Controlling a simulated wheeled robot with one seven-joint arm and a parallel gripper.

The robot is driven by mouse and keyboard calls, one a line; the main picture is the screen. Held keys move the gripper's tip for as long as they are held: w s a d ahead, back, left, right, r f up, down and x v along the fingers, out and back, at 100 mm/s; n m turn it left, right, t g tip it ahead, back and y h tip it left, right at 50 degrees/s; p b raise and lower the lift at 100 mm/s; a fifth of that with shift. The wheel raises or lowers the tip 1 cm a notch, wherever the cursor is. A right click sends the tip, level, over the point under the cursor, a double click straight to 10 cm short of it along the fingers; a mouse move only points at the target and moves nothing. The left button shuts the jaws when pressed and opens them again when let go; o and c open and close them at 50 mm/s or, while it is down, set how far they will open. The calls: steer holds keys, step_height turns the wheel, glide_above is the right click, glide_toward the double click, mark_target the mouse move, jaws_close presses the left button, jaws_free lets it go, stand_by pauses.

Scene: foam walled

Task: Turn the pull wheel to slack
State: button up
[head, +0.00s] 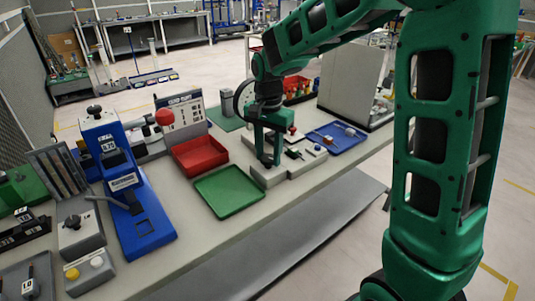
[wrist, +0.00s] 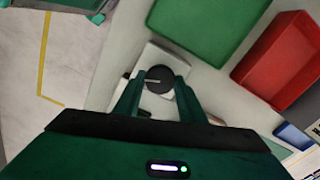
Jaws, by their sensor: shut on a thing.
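The pull wheel (wrist: 159,79) is a small dark round knob with a pale line across its face, seen in the wrist view. It sits on a light grey fixture (wrist: 172,62), which also shows near the table's front edge in the head view (head: 270,179). My gripper (wrist: 156,84) points down at the fixture, with its two green fingers shut on either side of the wheel. In the head view my gripper (head: 270,161) hides the wheel. I cannot read any slack marking on the fixture.
A green tray (head: 229,191) and a red bin (head: 200,155) stand left of the fixture. A blue tray (head: 336,138) with small parts lies to the right. A blue press-like device (head: 128,195) stands further left. Floor is open in front of the table.

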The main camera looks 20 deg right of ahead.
steer(key=n, duration=0.4)
steer(key=shift+w+r+n, duration=0.1)
steer(key=shift+w+n, duration=0.15)
steer(key=shift+n, duration=0.05)
steer(key=n, duration=0.3)
steer(key=shift+n, duration=0.3)
steer(key=n, duration=0.4)
steer(key=shift+n, duration=0.3)
steer(key=n, duration=0.3)
steer(key=shift+n, duration=0.3)
steer(key=n, duration=0.3)
steer(key=shift+n, duration=0.3)
steer(key=n, duration=0.4)
steer(key=shift+n, duration=0.3)
steer(key=n, duration=0.4)
steer(key=shift+d, duration=0.15)
steer(key=shift+n, duration=1.5)
